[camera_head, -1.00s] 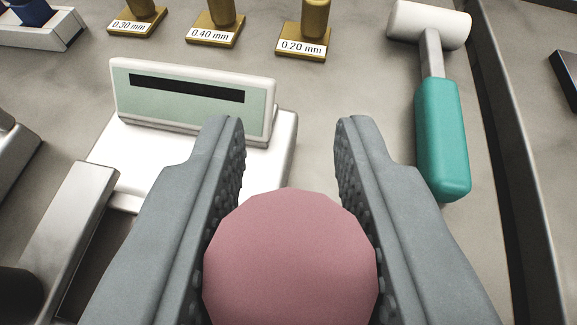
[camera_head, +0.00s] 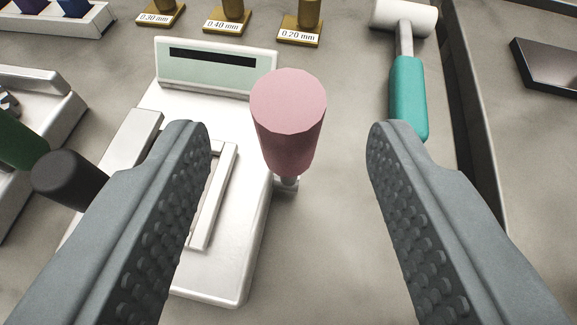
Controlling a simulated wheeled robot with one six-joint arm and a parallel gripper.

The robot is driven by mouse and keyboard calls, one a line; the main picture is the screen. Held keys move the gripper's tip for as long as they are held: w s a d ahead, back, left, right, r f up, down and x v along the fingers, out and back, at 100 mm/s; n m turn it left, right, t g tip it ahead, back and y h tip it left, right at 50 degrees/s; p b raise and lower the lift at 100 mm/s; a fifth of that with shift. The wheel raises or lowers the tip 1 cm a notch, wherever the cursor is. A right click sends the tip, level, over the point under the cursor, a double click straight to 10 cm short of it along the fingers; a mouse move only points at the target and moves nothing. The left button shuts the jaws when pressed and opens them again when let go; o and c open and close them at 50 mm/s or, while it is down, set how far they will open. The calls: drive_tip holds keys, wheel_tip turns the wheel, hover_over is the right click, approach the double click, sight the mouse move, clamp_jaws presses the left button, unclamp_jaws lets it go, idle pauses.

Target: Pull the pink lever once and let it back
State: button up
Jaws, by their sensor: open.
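The pink lever (camera_head: 288,122) has a thick pink knob on a short metal stem. It stands at the right side of a white device (camera_head: 225,285) that has a pale green display panel (camera_head: 215,71) with a dark strip. My gripper (camera_head: 289,140) is open wide. Its two grey, studded fingers stand to the left and right of the knob in the picture, with clear gaps and no visible contact. The left finger hides part of the white device.
A teal-handled mallet (camera_head: 408,100) lies to the right. Brass pieces labelled 0.30, 0.40 and 0.20 mm stand at the back, including the 0.20 mm one (camera_head: 301,30). A black handle (camera_head: 68,180) and a green one (camera_head: 20,143) are at the left. Bare surface lies right of the lever.

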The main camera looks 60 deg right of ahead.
drive_tip(key=v, duration=1)
drive_tip(key=s+a+r+n+t+y, duration=0.25)
drive_tip(key=a+r+t, duration=0.3)
drive_tip(key=a, duration=0.35)
drive_tip(key=s+a+r+n+t+y, duration=0.1)
drive_tip(key=s+a+r+n+t, duration=0.25)
drive_tip(key=a+r, duration=0.4)
drive_tip(key=s+a+f+n+y, duration=0.2)
drive_tip(key=s+a+y, duration=0.1)
drive_tip(key=s+a, duration=0.4)
drive_tip(key=s+a+f+n+t+y, duration=0.1)
drive_tip(key=s+a+f+n+y, duration=0.2)
drive_tip(key=s+a, duration=0.4)
drive_tip(key=shift+s+f+y, duration=0.15)
drive_tip(key=shift+y, duration=0.6)
